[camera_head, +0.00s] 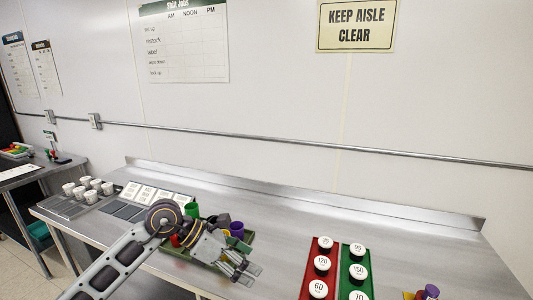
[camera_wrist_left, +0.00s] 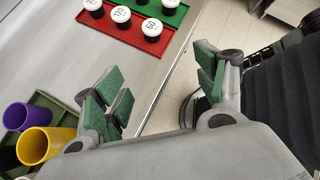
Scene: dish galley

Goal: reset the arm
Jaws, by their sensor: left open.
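My left gripper (camera_head: 243,270) reaches in from the lower left over the steel table (camera_head: 300,218). It hangs above the near side of a dark green tray (camera_head: 190,256) with coloured cups, partly hiding it. In the left wrist view the green-padded fingers (camera_wrist_left: 158,80) are spread wide with nothing between them. Table edge and floor show beneath them. My right gripper is not in view.
A red tray (camera_head: 307,286) and a green tray (camera_head: 356,285) hold white-topped numbered pots at the right. White cups (camera_head: 80,191) stand on a grey tray at the far left. Purple (camera_wrist_left: 15,117) and yellow (camera_wrist_left: 32,147) cups lie near the left gripper. The table's middle back is clear.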

